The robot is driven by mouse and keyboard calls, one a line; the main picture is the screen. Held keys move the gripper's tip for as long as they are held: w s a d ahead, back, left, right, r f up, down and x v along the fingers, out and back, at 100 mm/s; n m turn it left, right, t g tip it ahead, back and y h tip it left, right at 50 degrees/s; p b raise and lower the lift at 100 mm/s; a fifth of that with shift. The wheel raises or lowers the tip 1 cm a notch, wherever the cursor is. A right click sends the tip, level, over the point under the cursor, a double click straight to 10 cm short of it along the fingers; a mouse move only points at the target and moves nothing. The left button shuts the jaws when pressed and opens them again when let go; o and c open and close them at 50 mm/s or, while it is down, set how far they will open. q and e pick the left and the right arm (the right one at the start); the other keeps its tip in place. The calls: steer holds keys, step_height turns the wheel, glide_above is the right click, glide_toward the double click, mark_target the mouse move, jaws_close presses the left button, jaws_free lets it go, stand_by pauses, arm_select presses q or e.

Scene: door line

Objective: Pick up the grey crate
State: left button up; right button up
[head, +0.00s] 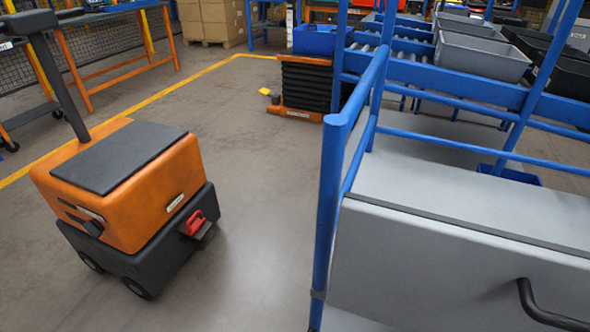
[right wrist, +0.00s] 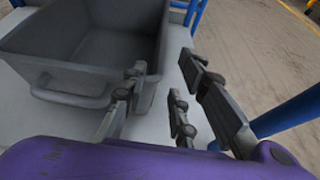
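A dark grey open crate (right wrist: 75,75) fills the upper left of the right wrist view. It is empty as far as I see and has a handle on its near side. It stands on a pale surface (right wrist: 110,130). My right gripper (right wrist: 165,76) is open, with nothing between its fingers. Its left finger overlaps the crate's near right corner in the picture; I cannot tell whether they touch. In the head view, grey crates (head: 482,55) sit on a blue roller rack at the upper right; I cannot tell which crate the wrist view shows. My left gripper is not in view.
A blue post (head: 328,200) and a grey panel with a black handle (head: 450,265) stand close at the right. An orange and black cart (head: 130,195) stands at the left. Beyond is a black stack on an orange base (head: 308,85). Floor between them is clear.

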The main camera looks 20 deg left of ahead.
steer(key=b+x, duration=0.2)
steer(key=x, duration=0.8)
steer(key=shift+f+b, duration=0.15)
steer(key=shift+b, duration=0.2)
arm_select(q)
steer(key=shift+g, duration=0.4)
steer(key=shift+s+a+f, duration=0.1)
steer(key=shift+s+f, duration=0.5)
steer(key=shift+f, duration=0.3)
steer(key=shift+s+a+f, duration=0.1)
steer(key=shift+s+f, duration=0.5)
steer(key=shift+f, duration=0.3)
arm_select(e)
steer(key=shift+x, duration=0.8)
jaws_close()
